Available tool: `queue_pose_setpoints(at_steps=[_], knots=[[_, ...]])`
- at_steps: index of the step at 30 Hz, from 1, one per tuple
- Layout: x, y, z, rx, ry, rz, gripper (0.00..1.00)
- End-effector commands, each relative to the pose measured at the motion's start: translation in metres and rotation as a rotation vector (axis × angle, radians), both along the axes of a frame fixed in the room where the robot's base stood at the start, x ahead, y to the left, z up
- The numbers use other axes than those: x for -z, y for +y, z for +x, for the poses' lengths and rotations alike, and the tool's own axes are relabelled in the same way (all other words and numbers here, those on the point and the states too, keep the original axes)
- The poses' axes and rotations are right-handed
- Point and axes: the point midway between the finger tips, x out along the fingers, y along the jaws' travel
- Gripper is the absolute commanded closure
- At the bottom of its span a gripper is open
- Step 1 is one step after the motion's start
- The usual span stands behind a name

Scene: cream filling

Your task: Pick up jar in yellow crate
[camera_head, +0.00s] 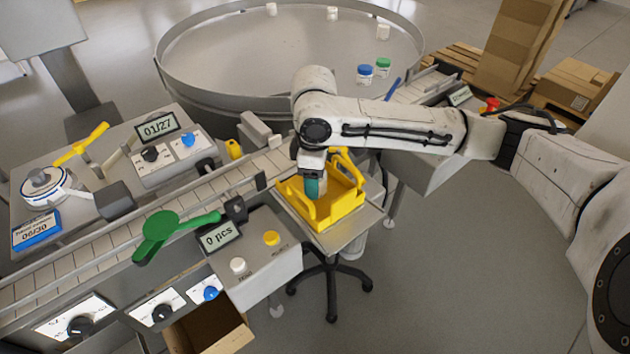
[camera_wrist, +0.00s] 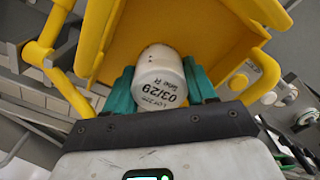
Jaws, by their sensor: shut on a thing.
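My gripper (camera_head: 312,187) reaches down into the crate. In the wrist view its green fingers (camera_wrist: 163,90) are shut on a white jar (camera_wrist: 158,72), one finger on each side. The jar's printed end, reading 03/29, faces the camera. In the head view the jar is hidden by my gripper and the crate. I cannot tell whether the jar touches the crate floor.
The crate's side walls and raised handle (camera_wrist: 40,55) stand close around my gripper. A conveyor (camera_head: 100,245) with a green paddle (camera_head: 165,232) lies to the left. A round turntable (camera_head: 270,50) with several jars is behind. Open floor lies to the right.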

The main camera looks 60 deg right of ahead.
Motion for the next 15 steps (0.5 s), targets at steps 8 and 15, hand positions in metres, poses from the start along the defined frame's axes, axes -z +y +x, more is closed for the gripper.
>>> queue_pose_setpoints(at_steps=[8, 15], knots=[[-0.0003, -0.0001, 0.0, 0.0, 0.0, 0.0, 0.77], [-0.005, 0.0, 0.0004, 0.0, -0.001, 0.0, 0.77]])
